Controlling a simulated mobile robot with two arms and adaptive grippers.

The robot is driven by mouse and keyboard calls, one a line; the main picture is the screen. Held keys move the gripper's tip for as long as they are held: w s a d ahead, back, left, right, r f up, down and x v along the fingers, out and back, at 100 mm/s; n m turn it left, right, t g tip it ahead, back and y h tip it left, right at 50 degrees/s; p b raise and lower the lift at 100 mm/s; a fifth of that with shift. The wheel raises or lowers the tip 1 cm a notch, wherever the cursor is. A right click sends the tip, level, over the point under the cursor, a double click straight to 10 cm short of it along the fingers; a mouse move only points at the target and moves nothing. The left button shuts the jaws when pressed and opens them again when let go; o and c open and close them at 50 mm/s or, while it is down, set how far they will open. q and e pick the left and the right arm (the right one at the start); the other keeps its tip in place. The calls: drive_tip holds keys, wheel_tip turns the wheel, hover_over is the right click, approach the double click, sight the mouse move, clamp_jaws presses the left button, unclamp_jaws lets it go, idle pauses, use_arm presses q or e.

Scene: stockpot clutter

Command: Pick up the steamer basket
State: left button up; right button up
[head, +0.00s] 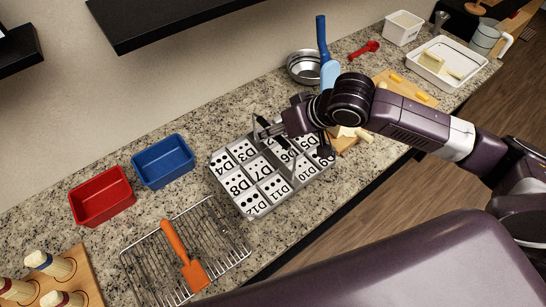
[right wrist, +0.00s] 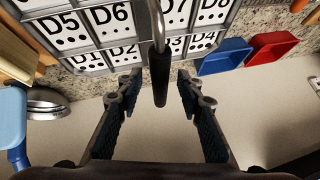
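The thing that best matches the steamer basket is a grey metal divided basket (head: 262,212) in the middle of the counter. Its cells hold white cards marked D and numbers, with black dots. It also shows at the top of the right wrist view (right wrist: 88,50). A metal handle with a dark grip (right wrist: 160,78) stands up from it. My right gripper (head: 264,130) is over the basket's far side; in the right wrist view (right wrist: 158,92) its fingers are apart, one on each side of the grip, with gaps showing. My arm hides part of the basket. My left gripper is out of view.
Left of the basket are a blue bin (head: 163,161), a red bin (head: 102,196) and a wire rack (head: 150,262) with an orange trowel (head: 184,256). Behind are a metal bowl (head: 303,66) and a blue-handled tool (head: 322,40). A dark shelf (head: 165,18) overhangs.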

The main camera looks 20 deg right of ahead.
clamp_jaws()
drive_tip(key=shift+r, duration=0.2)
idle(0.6)
